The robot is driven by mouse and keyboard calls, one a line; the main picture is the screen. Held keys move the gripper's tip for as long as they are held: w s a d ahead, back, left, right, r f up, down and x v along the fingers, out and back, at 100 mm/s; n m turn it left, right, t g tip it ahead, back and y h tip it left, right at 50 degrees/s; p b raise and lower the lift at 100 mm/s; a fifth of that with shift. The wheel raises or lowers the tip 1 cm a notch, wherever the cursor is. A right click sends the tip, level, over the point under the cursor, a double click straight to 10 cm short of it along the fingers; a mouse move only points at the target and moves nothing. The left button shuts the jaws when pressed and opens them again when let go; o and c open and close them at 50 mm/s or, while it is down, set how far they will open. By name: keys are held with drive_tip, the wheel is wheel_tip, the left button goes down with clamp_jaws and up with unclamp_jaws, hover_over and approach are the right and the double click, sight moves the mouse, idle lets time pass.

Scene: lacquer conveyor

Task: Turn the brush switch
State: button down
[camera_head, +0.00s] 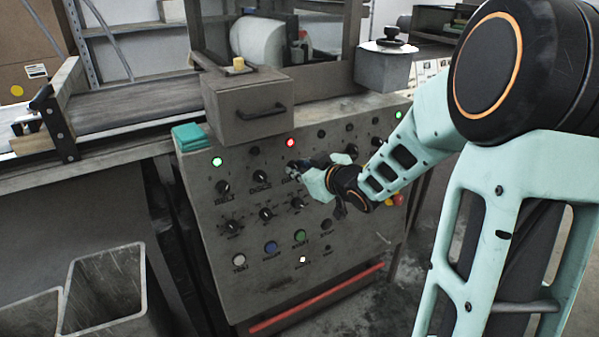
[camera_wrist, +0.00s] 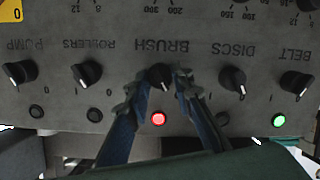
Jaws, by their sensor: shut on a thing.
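The brush switch (camera_wrist: 160,75) is a black rotary knob under the upside-down BRUSH label in the wrist view. My gripper (camera_wrist: 160,84) has a finger on each side of it and is shut on it. The fingers hide part of the knob, so I cannot tell its pointer direction. The red lamp (camera_wrist: 158,118) by this switch is lit. In the head view my gripper (camera_head: 306,174) reaches the grey control panel (camera_head: 280,240) from the right, just below the red lamp (camera_head: 290,142), and mostly covers the switch.
The discs knob (camera_wrist: 233,79) and rollers knob (camera_wrist: 87,73) flank the brush switch closely. The belt knob (camera_wrist: 297,84) has a lit green lamp (camera_wrist: 278,121). A drawer box (camera_head: 243,105) stands above the panel.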

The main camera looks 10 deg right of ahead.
idle(0.4)
drive_tip(key=c, duration=1.7)
unclamp_jaws()
drive_tip(key=v, duration=1.2)
drive_tip(key=shift+r, duration=0.15)
